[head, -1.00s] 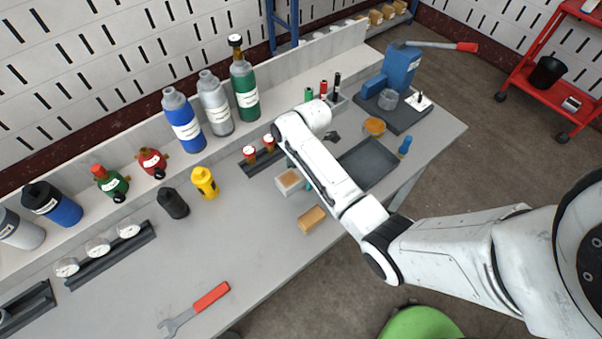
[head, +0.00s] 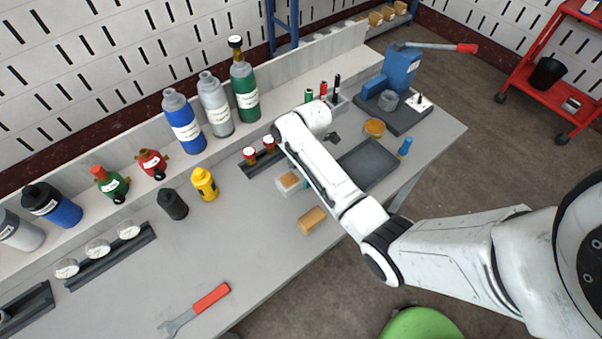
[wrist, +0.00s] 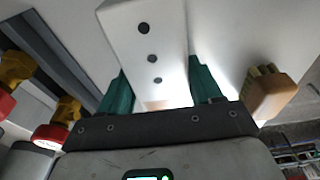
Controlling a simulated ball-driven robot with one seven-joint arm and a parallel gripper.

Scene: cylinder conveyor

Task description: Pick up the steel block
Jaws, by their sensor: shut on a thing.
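The steel block (wrist: 150,38) is a pale block with three dark round holes, seen in the wrist view between the two teal fingers of my gripper (wrist: 161,78). The fingers are shut on its sides. In the head view a pale block with a tan top face (head: 288,182) shows just left of my arm, and seems to be the same block. My arm hides most of my gripper there. I cannot tell whether the block touches the bench.
A wooden-handled brush (head: 312,220) lies close to the block. A dark tray (head: 368,163) is to the right. Bottles (head: 213,104) line the back. The bench front is clear except for a red-handled wrench (head: 195,310).

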